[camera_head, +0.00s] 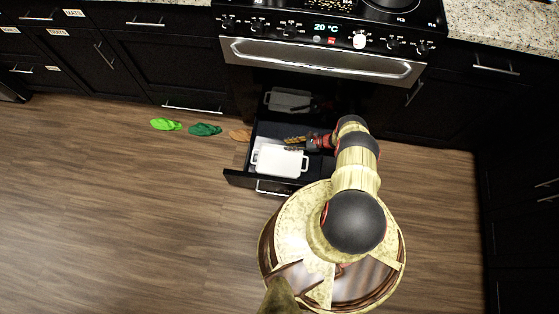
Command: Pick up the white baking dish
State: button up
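The white baking dish (277,160) lies in the front left part of an open drawer (237,178) under the oven. It has a handle at each short end. My gripper (287,140) is over the drawer, just behind the dish's back edge in the picture, with its fingers pointing left. It looks empty, but it is too small and dark to tell how far its fingers are apart. I cannot tell whether it touches the dish.
A grey dish (285,100) lies at the back of the drawer. The oven front (325,60) overhangs the drawer's back. Light green (166,125), dark green (205,129) and orange (240,135) items lie on the floor left of it.

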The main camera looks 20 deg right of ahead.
jog(key=x, duration=0.2)
jog(key=b+x, duration=0.1)
jog(key=x, duration=0.1)
jog(key=shift+s+a+f, duration=0.1)
jog(key=shift+s, duration=0.25)
jog(key=shift+w+a+f, duration=0.2)
jog(key=shift+w+a, duration=0.05)
jog(key=shift+c, duration=0.6)
jog(key=c, duration=0.4)
grip_shut()
